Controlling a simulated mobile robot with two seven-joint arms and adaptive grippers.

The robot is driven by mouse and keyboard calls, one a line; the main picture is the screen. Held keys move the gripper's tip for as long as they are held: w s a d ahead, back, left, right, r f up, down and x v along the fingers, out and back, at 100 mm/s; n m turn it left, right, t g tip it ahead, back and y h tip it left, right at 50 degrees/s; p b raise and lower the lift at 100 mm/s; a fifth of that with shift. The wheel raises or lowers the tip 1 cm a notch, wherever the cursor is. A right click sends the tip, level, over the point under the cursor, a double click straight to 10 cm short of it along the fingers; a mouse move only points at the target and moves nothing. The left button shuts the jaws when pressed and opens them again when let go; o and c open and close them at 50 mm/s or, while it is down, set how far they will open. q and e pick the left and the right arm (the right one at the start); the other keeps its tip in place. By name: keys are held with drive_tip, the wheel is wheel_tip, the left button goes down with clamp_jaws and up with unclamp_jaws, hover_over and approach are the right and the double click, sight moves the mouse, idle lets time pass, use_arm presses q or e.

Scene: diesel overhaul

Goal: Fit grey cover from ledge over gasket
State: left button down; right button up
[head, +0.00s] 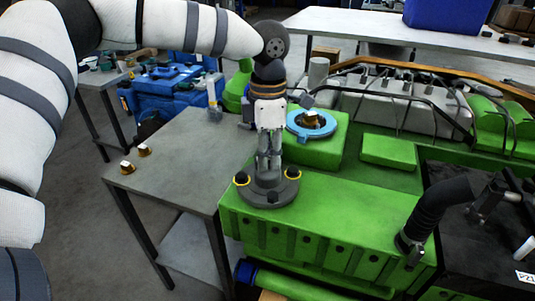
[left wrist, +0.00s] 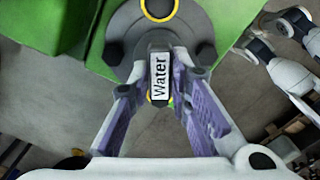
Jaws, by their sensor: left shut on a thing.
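The grey cover (head: 268,188) is a round dark flange with a raised middle and two yellow-ringed holes at its sides. It is at the near-left end of the green engine top; I cannot tell whether it touches it. My left gripper (head: 269,160) comes down from above and is shut on the cover's middle. In the left wrist view the fingers (left wrist: 160,105) flank a white "Water" label on the cover (left wrist: 130,32). A blue ring, seemingly the gasket (head: 297,129), lies on a raised green block behind and right, around a brown-gold centre. My right gripper is not seen.
A grey table (head: 165,165) stands left with two small brass-coloured parts (head: 127,167). A black hose (head: 436,209) rises at the right of the green engine (head: 345,215). Pipes and cables run behind the ring. A blue toolbox (head: 175,95) is at the back left.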

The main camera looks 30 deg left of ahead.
use_arm(q)
drive_tip(key=shift+r+p, duration=0.85)
drive_tip(key=shift+r, duration=1.8)
drive_tip(key=shift+f, duration=0.1)
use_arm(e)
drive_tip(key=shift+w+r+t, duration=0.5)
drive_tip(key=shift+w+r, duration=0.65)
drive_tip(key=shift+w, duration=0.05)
use_arm(q)
drive_tip(key=shift+f, duration=0.1)
